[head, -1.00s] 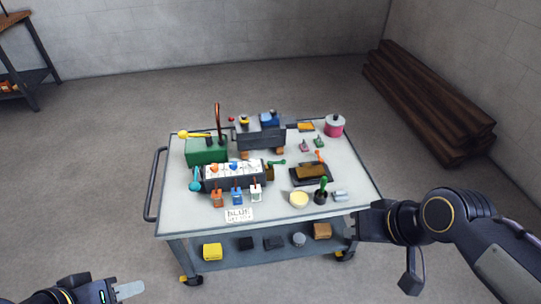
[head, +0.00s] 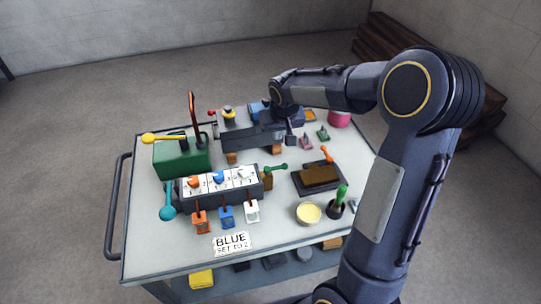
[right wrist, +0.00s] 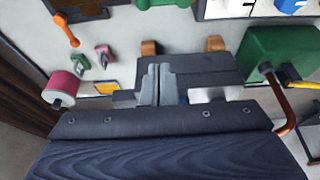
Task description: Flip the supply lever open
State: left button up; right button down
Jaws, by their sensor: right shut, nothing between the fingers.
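My right gripper (head: 291,138) is shut and empty. It is over the dark steam tram model (head: 245,139) at the back of the cart; its fingers (right wrist: 158,84) also show in front of the tram's dark body (right wrist: 205,68) in the right wrist view. I cannot tell whether they touch it. Several levers show, none readably marked as supply: a yellow-knobbed lever (head: 152,138) on the green box (head: 180,160), a teal-knobbed lever (head: 168,212) and a green-knobbed lever (head: 283,167) on the numbered console, and a red knob (head: 212,113) by the tram. My left gripper is out of view.
A copper pipe (head: 194,110) rises from the green box. A dark tray with an orange handle (head: 327,154), a cream tub (head: 309,213), a green-handled brush (head: 341,195) and a pink cylinder (head: 340,118) stand at right. A sign (head: 231,243) reads "BLUE SET TO 2". The cart's left front is clear.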

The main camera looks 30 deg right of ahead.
aim_at(276, 169)
jog(key=shift+s, duration=0.1)
notch_tip(276, 169, down, 10)
jog(key=b, duration=0.2)
jog(key=shift+s, duration=0.2)
dwell(0.4)
jog(key=shift+a, duration=0.1)
